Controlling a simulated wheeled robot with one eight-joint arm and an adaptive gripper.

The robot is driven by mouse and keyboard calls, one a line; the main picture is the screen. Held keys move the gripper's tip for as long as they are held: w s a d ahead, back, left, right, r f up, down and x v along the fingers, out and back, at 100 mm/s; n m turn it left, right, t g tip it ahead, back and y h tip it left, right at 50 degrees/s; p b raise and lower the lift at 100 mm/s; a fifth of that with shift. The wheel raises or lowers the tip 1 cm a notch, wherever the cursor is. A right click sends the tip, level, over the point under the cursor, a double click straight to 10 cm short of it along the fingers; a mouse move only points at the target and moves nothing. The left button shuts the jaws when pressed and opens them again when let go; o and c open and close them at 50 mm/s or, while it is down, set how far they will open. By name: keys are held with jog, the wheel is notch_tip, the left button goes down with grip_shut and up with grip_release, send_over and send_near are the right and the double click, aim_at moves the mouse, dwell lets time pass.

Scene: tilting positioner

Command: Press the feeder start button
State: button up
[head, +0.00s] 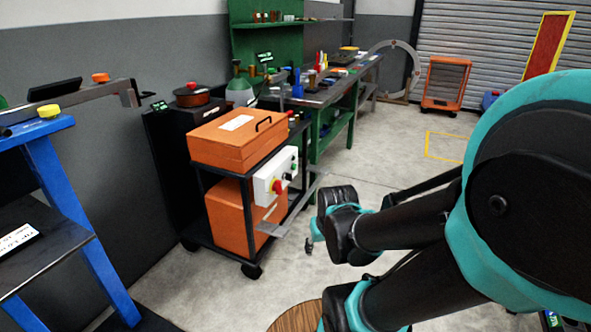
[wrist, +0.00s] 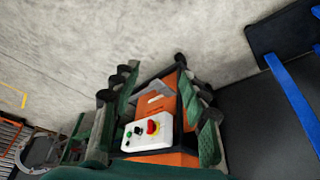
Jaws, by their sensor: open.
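A white control box (head: 264,186) is on the side of a black cart with orange cases. It carries a red knob on yellow (head: 278,187), a black control and a green button (head: 294,165). In the wrist view the box (wrist: 165,138) lies beyond my gripper (wrist: 155,72), seen between its green, dark-padded fingers. The red knob (wrist: 153,127) and green button (wrist: 127,135) show there too. No label naming the feeder start is readable. My gripper is open, empty and apart from the box. In the head view my arm's end is right of the cart.
The cart's orange case (head: 225,145) is above the box, and a grey shelf plate (head: 280,218) juts out below it. A blue-legged table (head: 75,190) stands left. A green workbench (head: 330,100) stands behind. Concrete floor is clear between cart and arm.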

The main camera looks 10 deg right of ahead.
grip_shut()
dwell(1.3)
